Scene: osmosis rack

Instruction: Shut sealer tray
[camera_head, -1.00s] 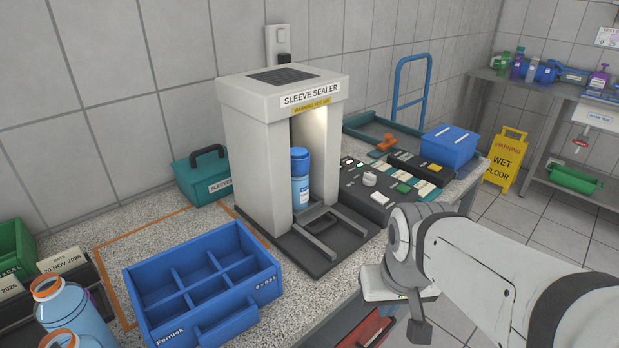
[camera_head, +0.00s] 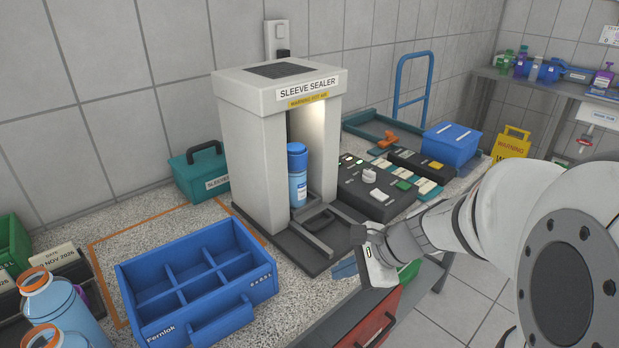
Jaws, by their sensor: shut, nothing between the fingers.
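The sleeve sealer (camera_head: 240,150) is a pale grey housing with an open, lit front. Its dark tray (camera_head: 318,243) extends out of the front at the base, with raised side rails and a front handle. A blue-capped bottle (camera_head: 298,180) stands upright inside the opening, toward the tray's back. My gripper (camera_head: 372,262) is at the counter's front edge, just right of and in front of the tray. It is shut and holds nothing. Its fingertips are hard to make out, and I cannot tell whether it touches the tray.
A blue divided crate (camera_head: 200,285) stands left of the sealer. A dark control panel (camera_head: 372,195) with keys lies to its right, near a blue box (camera_head: 452,143). A teal case (camera_head: 200,172) stands behind left. A red drawer (camera_head: 385,318) shows below the counter edge.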

